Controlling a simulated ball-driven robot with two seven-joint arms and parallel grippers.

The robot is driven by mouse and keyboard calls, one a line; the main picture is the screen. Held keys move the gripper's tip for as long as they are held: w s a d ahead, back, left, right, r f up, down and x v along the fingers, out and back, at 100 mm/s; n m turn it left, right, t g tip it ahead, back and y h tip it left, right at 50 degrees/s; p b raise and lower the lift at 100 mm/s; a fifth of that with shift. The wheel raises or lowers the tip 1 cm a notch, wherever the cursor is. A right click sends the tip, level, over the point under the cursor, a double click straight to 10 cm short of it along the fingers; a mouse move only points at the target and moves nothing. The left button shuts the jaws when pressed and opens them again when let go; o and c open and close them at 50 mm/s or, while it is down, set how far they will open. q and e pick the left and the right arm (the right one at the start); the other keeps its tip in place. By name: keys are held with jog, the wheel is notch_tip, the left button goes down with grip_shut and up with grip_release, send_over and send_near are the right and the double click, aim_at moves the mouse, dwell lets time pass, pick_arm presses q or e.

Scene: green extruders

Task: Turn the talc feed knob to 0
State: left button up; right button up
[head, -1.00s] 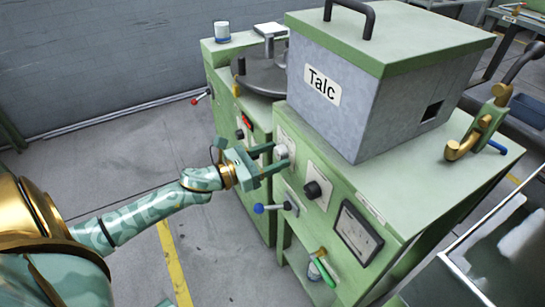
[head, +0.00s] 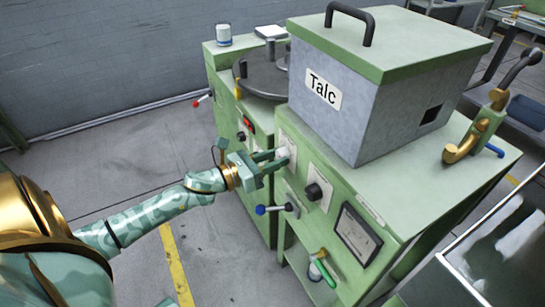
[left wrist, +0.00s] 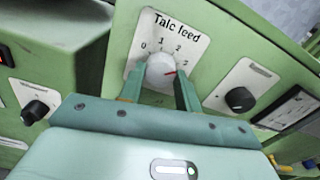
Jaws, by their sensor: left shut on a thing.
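The talc feed knob (left wrist: 160,72) is a pale round knob on a white plate marked "Talc feed" (left wrist: 172,30) in the left wrist view. In the head view, my left gripper (head: 284,158) reaches the front of the green cabinet (head: 350,205), below the grey box labelled Talc. The fingers partly hide the knob there. My right gripper is not in view.
A black knob (head: 319,190) sits right of the talc feed plate. A blue-ended lever (head: 277,209) sticks out just below my gripper. A framed panel (head: 357,233) and green-handled valve (head: 322,269) are lower. The floor left of the cabinet is clear.

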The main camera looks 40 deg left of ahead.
pick_arm(q)
jog(key=shift+r+n, duration=0.2)
jog(key=shift+n, duration=0.3)
jog(key=shift+n+p, duration=0.4)
jog(key=shift+p, duration=0.05)
jog(key=n+p, duration=0.1)
jog(key=n, duration=0.1)
jog(key=shift+n, duration=0.4)
jog(key=n+p, duration=0.2)
jog(key=shift+n, duration=0.4)
jog(key=n+p, duration=0.3)
jog(key=n, duration=0.3)
jog(key=n+p, duration=0.2)
jog(key=n, duration=0.2)
jog(key=shift+n, duration=0.4)
jog(key=shift+f+n+p, duration=0.1)
jog(key=shift+n+p, duration=0.55)
jog(key=shift+n, duration=1.25)
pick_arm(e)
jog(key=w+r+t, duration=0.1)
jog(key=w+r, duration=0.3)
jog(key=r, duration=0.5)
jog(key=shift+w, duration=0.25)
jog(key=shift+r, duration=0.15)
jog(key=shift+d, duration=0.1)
